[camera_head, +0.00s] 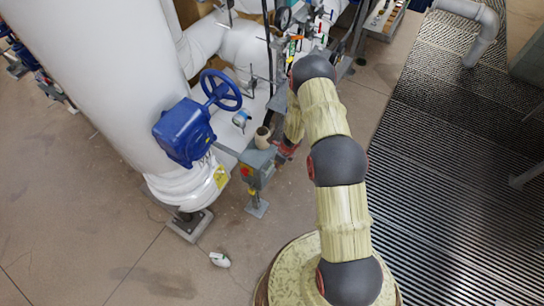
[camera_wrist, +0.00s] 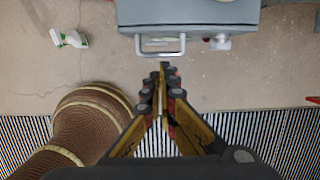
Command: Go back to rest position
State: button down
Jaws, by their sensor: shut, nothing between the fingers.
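My gripper (camera_wrist: 163,75) shows in the wrist view with its fingers closed together and nothing between them. It points toward a grey box (camera_wrist: 190,14) with a metal handle (camera_wrist: 160,46) on its near side; I cannot tell the exact gap. In the head view my arm reaches up and bends over toward the grey box (camera_head: 257,165) on its stand, beside the white pipes. My gripper is mostly hidden behind the arm there.
A blue valve with a handwheel (camera_head: 221,90) sits on the large white pipe (camera_head: 105,70) at left. A cup-like object (camera_head: 262,137) stands on the grey box. A white-and-green bottle (camera_head: 219,259) lies on the floor. Grating (camera_head: 440,180) at right is mostly clear.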

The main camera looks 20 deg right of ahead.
jog(key=w+a+r+p, duration=0.2)
jog(key=w+r, duration=0.1)
jog(key=r, duration=0.3)
jog(key=shift+a+p, duration=0.2)
jog(key=shift+p, duration=0.2)
jog(key=s+a+n+g+y, duration=0.2)
jog(key=s+a+n, duration=0.2)
jog(key=s+n, duration=0.2)
jog(key=s+a+r+n+b, duration=0.15)
jog(key=s+r+n, duration=0.3)
jog(key=r, duration=0.45)
jog(key=s+a+r+n+g+h+b, duration=0.1)
jog(key=s+r+n+b, duration=0.1)
jog(key=s+r+n, duration=0.5)
jog(key=s+a+r+n+b, duration=0.15)
jog(key=r+n, duration=0.35)
jog(key=r, duration=0.7)
jog(key=s+r+n+t+h+b, duration=0.2)
jog(key=s+r+n+t+b, duration=0.4)
jog(key=s+r+b, duration=0.4)
jog(key=s+v, duration=0.1)
jog(key=v, duration=0.5)
jog(key=shift+a, duration=0.15)
